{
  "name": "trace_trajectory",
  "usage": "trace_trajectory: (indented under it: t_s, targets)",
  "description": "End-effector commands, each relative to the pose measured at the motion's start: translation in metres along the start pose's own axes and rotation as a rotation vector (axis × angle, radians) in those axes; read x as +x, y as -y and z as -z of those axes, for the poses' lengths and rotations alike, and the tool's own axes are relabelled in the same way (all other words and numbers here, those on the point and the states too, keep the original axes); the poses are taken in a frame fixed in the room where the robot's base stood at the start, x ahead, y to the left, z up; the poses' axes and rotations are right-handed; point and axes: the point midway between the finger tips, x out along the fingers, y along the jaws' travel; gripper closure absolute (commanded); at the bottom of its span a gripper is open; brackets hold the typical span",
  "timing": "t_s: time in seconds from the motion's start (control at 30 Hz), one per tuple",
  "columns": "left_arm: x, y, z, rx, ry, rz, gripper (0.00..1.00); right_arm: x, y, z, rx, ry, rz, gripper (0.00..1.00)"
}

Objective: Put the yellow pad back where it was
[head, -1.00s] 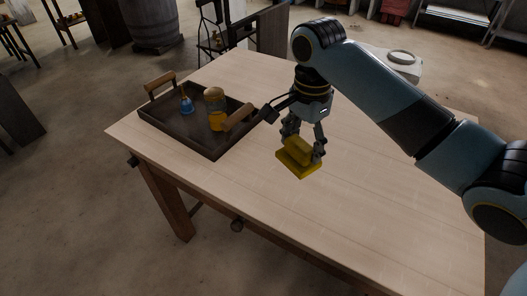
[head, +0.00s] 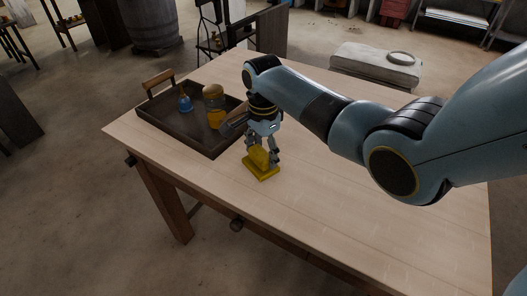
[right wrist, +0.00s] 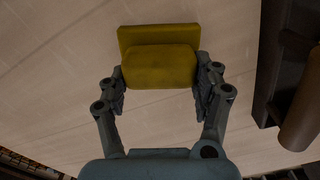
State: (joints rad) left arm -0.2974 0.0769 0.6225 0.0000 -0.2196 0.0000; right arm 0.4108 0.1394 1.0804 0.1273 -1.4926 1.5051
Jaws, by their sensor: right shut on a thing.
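The yellow pad (head: 262,168) has a flat base with a raised block on top. My right gripper (head: 263,155) is shut on its raised block, beside the tray on the wooden table. In the right wrist view the yellow pad (right wrist: 159,63) sits between the two fingers of the gripper (right wrist: 160,88). The base is at or just above the tabletop; I cannot tell whether it touches. My left gripper is not in view.
A dark tray (head: 168,133) with wooden handles stands at the table's left, holding a blue bell (head: 184,103) and a jar with amber contents (head: 214,112). The tabletop (head: 340,210) in front and to the right is clear.

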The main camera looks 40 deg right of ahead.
Motion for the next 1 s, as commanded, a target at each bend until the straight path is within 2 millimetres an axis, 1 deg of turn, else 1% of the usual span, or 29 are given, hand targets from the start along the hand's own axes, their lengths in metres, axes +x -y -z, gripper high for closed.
trace_trajectory:
  t_s: [0.13,0.27,0.3,0.43,0.47,0.77,0.87,0.97,1.0]
  targets:
    - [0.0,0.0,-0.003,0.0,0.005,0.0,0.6,-0.001,0.0,0.0,0.0,0.0,0.001,0.64]
    - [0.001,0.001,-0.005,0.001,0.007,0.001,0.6,0.003,0.0,0.0,0.0,0.0,-0.001,0.64]
    - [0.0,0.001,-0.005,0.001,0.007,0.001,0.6,0.002,0.0,0.0,0.0,0.0,-0.001,0.29]
    - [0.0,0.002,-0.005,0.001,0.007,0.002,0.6,0.002,0.0,0.0,0.0,0.0,0.0,0.12]
    - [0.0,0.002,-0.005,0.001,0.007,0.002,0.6,0.002,0.0,0.0,0.0,0.0,0.0,0.09]
    - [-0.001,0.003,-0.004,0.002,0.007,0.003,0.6,-0.001,0.0,0.0,0.0,0.0,0.001,0.09]
    - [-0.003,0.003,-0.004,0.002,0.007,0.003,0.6,-0.011,0.0,0.0,0.001,0.0,0.002,0.09]
    - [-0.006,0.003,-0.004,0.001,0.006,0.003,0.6,-0.03,0.001,0.0,0.001,0.0,0.004,0.09]
    - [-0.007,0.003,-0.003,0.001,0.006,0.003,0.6,-0.039,0.001,0.001,0.001,0.0,0.004,0.09]
